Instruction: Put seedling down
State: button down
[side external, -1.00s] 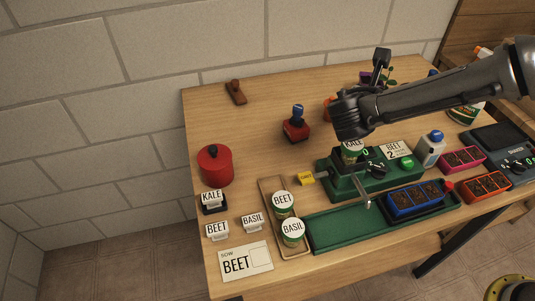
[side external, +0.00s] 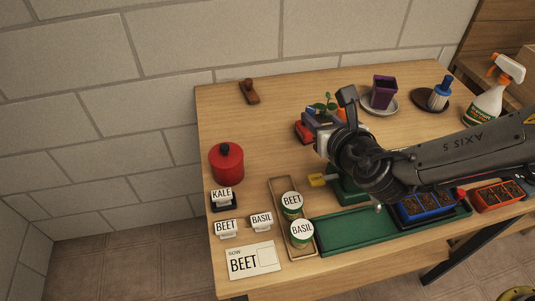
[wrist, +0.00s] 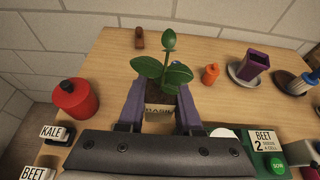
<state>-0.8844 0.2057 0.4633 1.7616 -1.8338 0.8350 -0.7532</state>
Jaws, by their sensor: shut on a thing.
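A seedling with broad green leaves (wrist: 162,70) stands upright in a small labelled pot (wrist: 159,108) in the wrist view. My gripper (wrist: 158,112) is shut on this pot, with one finger at each side. An empty-looking purple pot (side external: 383,90) stands on a grey saucer (side external: 380,108) farther back right.
A wooden tool (side external: 249,92) lies near the back edge. An orange object (wrist: 211,74) stands right of the seedling. A spray bottle (side external: 487,103) is far right.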

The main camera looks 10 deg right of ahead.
notch_tip(320, 180, down, 4)
send_over(266, 148)
jog(key=s, duration=0.1)
jog(key=f, duration=0.8)
jog(key=shift+s+d, duration=0.1)
jog(key=shift+d, duration=0.2)
jog(key=shift+w+a+f, duration=0.35)
jog(key=shift+w+f, duration=0.25)
jog(key=shift+f, duration=1.65)
jog(key=shift+f, duration=0.15)
jog(key=c, duration=0.6)
grip_release()
